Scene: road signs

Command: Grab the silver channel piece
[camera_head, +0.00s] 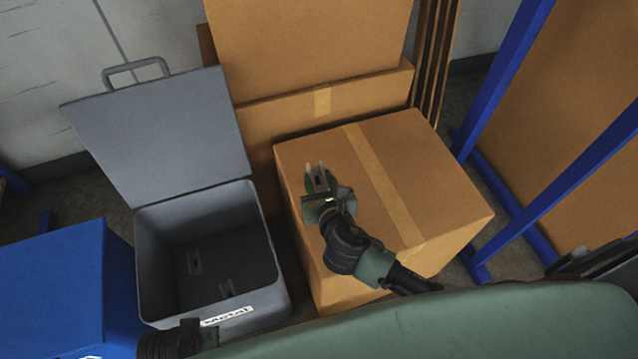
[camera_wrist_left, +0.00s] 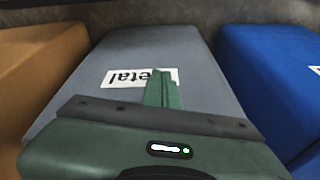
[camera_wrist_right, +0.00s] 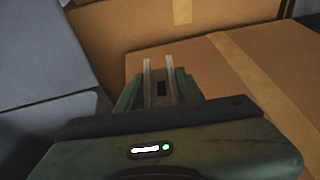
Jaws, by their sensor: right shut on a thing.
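The silver channel piece (camera_head: 322,172) is held by my right gripper (camera_head: 318,188) above the top of a cardboard box. In the right wrist view, the channel piece (camera_wrist_right: 147,77) shows as two pale upright walls between the green fingers of my right gripper (camera_wrist_right: 158,92). My right gripper is shut on it. My left gripper (camera_wrist_left: 160,88) has its fingers together, with nothing seen between them, in front of the grey bin's labelled side.
A grey metal bin (camera_head: 275,295) with its lid (camera_head: 160,130) raised stands left of the cardboard box (camera_head: 455,195). Small grey pieces (camera_head: 195,262) lie inside it. A blue bin (camera_head: 50,285) stands at far left. Blue rack posts (camera_head: 500,85) stand at right.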

